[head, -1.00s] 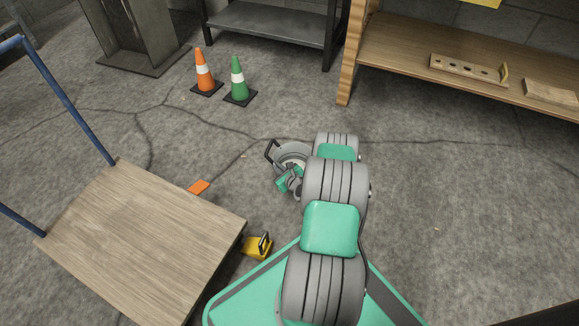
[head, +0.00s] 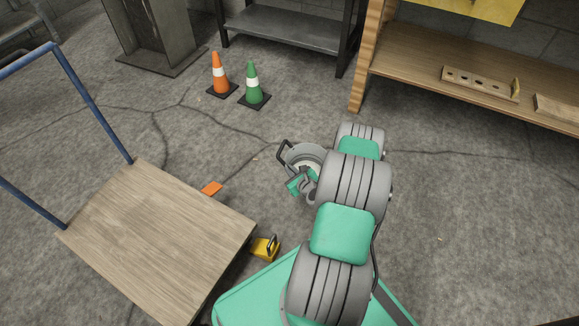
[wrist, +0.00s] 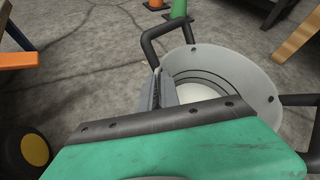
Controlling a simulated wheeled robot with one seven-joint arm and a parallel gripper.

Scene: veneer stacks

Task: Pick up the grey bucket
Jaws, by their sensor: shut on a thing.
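The grey bucket (head: 309,152) is a round pail with a pale inside and dark bar handles. In the head view it is beyond my arm and partly hidden by it. In the wrist view the bucket (wrist: 240,72) opens toward me, with handle bars on its left and right sides. My gripper (head: 302,182) is at the near side of the bucket. In the wrist view my gripper (wrist: 164,90) is shut on the bucket's near left rim, with its green body below. Whether the bucket is clear of the floor cannot be told.
A wooden-topped cart (head: 155,235) with blue rails stands at left. A yellow block-like item (head: 265,248) and an orange patch (head: 211,188) lie near it. An orange cone (head: 220,75) and a green cone (head: 253,85) stand beyond. A wooden shelf (head: 440,70) is at upper right. Floor at right is clear.

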